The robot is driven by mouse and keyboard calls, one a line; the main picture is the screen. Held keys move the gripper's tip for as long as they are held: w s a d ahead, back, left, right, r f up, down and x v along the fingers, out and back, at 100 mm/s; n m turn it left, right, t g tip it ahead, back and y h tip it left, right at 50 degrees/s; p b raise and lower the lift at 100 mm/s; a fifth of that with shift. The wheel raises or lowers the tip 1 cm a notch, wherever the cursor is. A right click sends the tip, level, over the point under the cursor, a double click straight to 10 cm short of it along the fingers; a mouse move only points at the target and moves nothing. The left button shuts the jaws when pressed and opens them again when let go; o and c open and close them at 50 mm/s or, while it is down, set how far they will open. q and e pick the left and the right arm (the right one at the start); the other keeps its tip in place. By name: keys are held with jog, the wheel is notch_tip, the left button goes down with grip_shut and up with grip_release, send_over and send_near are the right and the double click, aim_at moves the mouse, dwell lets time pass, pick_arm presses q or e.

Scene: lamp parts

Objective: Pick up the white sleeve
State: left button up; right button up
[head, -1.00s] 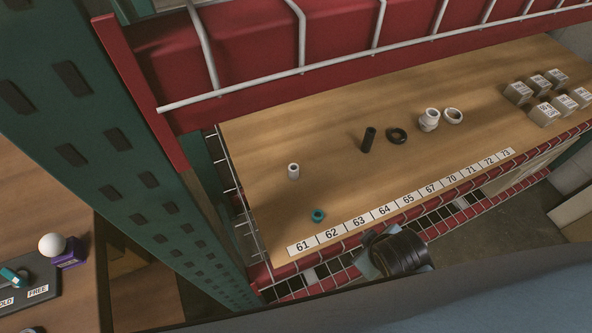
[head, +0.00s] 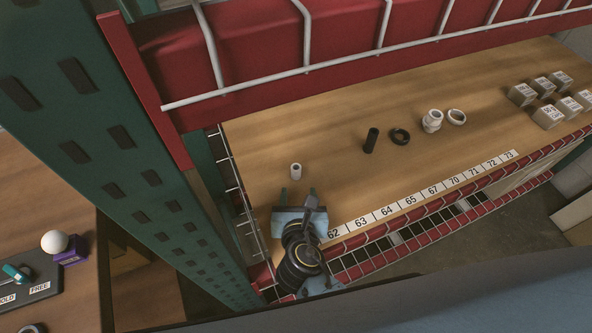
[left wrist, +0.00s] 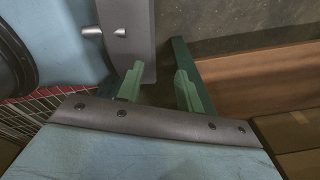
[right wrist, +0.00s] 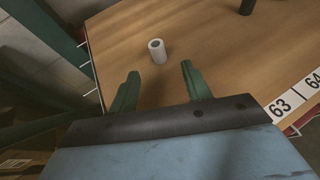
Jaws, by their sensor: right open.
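The white sleeve (head: 295,171) stands upright on the wooden shelf near its left end. In the right wrist view the sleeve (right wrist: 157,51) is a short white tube with a dark hole in its top, beyond the fingertips and between their lines. My right gripper (head: 297,196) is open and empty, just in front of the sleeve on the near side and apart from it. Its two green fingers (right wrist: 158,82) show spread in the right wrist view. My left gripper (left wrist: 158,75) shows only in the left wrist view, its fingers apart with nothing between them.
A black tube (head: 371,140), a black ring (head: 400,136), a white fitting (head: 432,121) and a white ring (head: 457,117) stand farther right. Several grey boxes (head: 521,94) are at the far right. A red beam (head: 260,95) with white wire runs above the shelf; a green post (head: 130,150) stands left.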

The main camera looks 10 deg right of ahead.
aim_at(296, 173)
jog(key=b+x, duration=0.2)
jog(key=x, duration=0.6)
jog(key=shift+w+a, duration=0.1)
jog(key=shift+w, duration=0.05)
jog(key=x, duration=0.1)
jog(key=b+x, duration=0.1)
jog(key=x, duration=0.1)
jog(key=shift+w+a+f+b, duration=0.2)
jog(key=shift+w+b, duration=0.1)
jog(key=shift+b, duration=0.1)
jog(key=shift+w+d+f, duration=0.15)
jog(key=shift+w+f, duration=0.05)
jog(key=shift+w, duration=0.4)
jog(key=shift+c, duration=0.5)
jog(key=c, duration=0.4)
pick_arm(q)
jog(key=shift+y, duration=0.3)
jog(key=a+f, duration=0.2)
jog(key=a, duration=0.1)
jog(key=a+f, duration=0.1)
jog(key=shift+w+a+f, duration=0.15)
jog(key=shift+w+f, duration=0.2)
jog(key=shift+w, duration=0.05)
pick_arm(e)
grip_shut()
